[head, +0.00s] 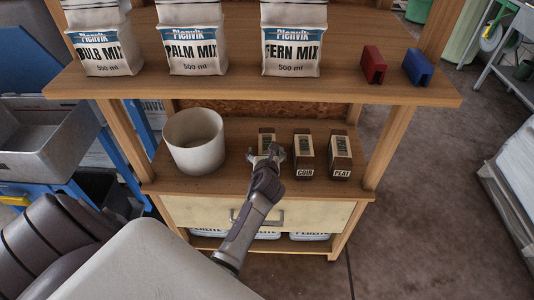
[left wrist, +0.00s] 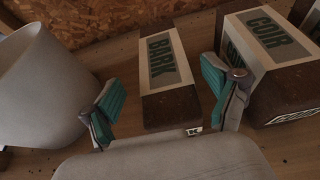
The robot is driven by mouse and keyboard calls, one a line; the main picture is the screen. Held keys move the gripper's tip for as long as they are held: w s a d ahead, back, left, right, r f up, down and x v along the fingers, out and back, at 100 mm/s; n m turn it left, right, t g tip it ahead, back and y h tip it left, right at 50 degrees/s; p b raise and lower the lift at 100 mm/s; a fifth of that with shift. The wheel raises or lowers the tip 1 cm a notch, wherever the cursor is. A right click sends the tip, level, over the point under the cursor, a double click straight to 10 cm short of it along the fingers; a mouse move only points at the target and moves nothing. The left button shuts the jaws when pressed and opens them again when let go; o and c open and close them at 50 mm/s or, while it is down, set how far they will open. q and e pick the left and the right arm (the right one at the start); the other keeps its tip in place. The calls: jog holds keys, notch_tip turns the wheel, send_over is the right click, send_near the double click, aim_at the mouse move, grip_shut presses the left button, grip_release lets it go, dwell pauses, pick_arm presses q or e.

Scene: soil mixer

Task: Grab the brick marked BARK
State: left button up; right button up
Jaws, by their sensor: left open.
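The brick marked BARK (left wrist: 169,75) is a dark brown block with a pale label band, on the lower shelf. In the left wrist view it lies between the two teal-padded fingers of my left gripper (left wrist: 164,108), which is open with gaps to both fingers. In the head view the gripper (head: 269,155) is at the near end of the BARK brick (head: 266,135) and hides much of it. The COIR brick (head: 304,153) is just to the right, close to the right finger; it also shows in the left wrist view (left wrist: 268,60). My right gripper is not in view.
The PEAT brick (head: 341,155) stands right of COIR. A white pot (head: 194,142) is to the left, also in the left wrist view (left wrist: 45,85). The upper shelf (head: 220,86) overhangs, with several mix bags, a red clip (head: 373,65) and a blue clip (head: 417,67).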

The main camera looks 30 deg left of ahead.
aim_at(267, 145)
pick_arm(q)
jog(key=x, duration=0.4)
jog(key=shift+w+d+b, duration=0.1)
jog(key=shift+b, duration=0.2)
jog(key=shift+r, duration=0.1)
jog(key=c, duration=1.5)
jog(key=shift+r, duration=0.1)
jog(key=shift+c, duration=0.8)
jog(key=shift+r, duration=0.1)
